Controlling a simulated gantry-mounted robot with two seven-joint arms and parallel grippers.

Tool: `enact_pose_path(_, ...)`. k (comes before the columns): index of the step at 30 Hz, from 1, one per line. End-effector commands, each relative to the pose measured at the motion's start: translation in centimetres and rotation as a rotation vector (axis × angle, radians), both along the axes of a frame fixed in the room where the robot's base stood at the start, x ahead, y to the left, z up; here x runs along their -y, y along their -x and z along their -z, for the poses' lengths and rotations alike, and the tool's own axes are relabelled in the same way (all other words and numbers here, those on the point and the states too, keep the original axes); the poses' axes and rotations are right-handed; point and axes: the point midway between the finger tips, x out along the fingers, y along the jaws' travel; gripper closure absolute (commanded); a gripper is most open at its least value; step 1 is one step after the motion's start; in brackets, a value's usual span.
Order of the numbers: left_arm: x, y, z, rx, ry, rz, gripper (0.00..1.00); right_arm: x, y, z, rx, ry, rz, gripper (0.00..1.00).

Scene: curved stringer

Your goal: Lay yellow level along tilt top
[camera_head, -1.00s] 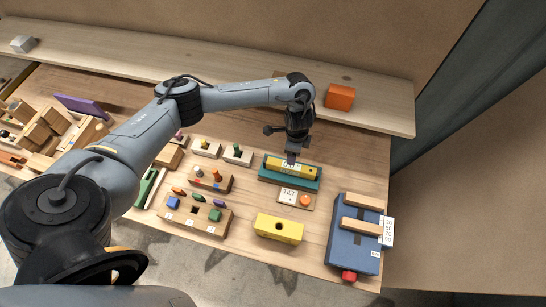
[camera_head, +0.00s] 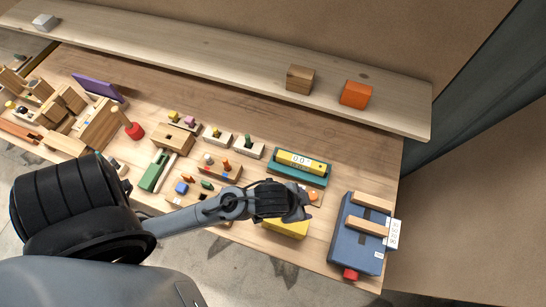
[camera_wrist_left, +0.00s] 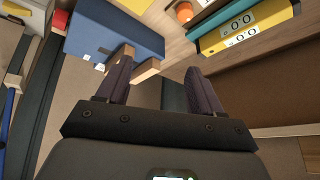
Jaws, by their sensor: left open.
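The yellow level (camera_head: 302,160) lies lengthwise on top of the teal block (camera_head: 290,176), which I take to be the tilt top. Its display reads about 0.0 in the head view. In the left wrist view the level (camera_wrist_left: 250,25) shows at the upper right, along the teal block (camera_wrist_left: 212,38). My left gripper (camera_head: 306,204) is in front of the block, apart from the level. In the left wrist view its two fingers (camera_wrist_left: 160,66) are spread with nothing between them. My right gripper is not in view.
A yellow block (camera_head: 285,229) sits partly hidden under my left gripper. An orange knob (camera_head: 313,196) is close by it. A blue box (camera_head: 357,236) with wooden bars stands at the right. Small peg boards (camera_head: 213,167) lie to the left. A shelf (camera_head: 220,65) runs behind.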

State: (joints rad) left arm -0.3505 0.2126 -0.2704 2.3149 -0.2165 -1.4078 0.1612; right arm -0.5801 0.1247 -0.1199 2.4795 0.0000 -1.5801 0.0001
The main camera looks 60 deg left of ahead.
Motion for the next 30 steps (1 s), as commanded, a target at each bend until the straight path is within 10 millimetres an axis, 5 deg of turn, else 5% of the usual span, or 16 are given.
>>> enact_pose_path(3,-3.4,3.9,0.0,-0.1,0.005,-0.125,0.34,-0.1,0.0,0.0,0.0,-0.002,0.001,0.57)
enact_pose_path(9,-6.3,7.4,-0.2,-0.189,0.006,-0.225,0.34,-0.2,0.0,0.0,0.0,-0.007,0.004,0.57)
enact_pose_path(22,-6.6,7.9,-0.5,-0.202,0.005,-0.237,0.34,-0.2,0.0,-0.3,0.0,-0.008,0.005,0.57)
enact_pose_path(30,-6.6,7.9,-4.6,-0.202,0.005,-0.237,0.34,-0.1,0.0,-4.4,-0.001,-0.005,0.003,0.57)
